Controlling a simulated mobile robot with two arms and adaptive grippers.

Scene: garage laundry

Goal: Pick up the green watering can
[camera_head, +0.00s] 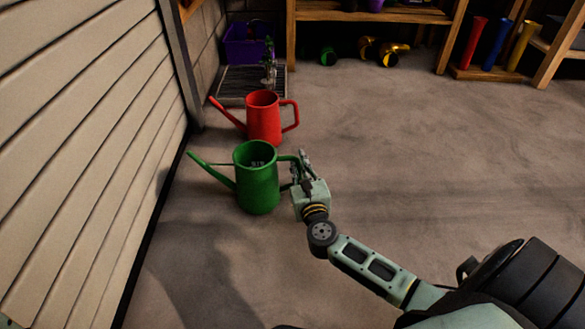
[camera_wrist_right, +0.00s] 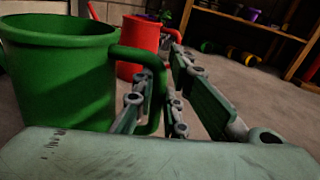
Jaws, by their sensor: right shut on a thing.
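The green watering can (camera_head: 256,185) stands upright on the floor, spout to the left and handle to the right. My right gripper (camera_head: 300,170) is at its handle side. In the right wrist view the can body (camera_wrist_right: 55,85) fills the left, and its handle (camera_wrist_right: 150,62) passes between the fingers of my right gripper (camera_wrist_right: 172,98). The gripper is shut on the handle. Part of the handle is hidden by the fingers. My left gripper is not in view.
A red watering can (camera_head: 264,122) stands just behind the green one. A slatted door (camera_head: 80,130) runs along the left. A purple crate (camera_head: 245,50), a wooden shelf (camera_head: 375,14) and coloured tubes (camera_head: 496,45) are at the back. The floor to the right is clear.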

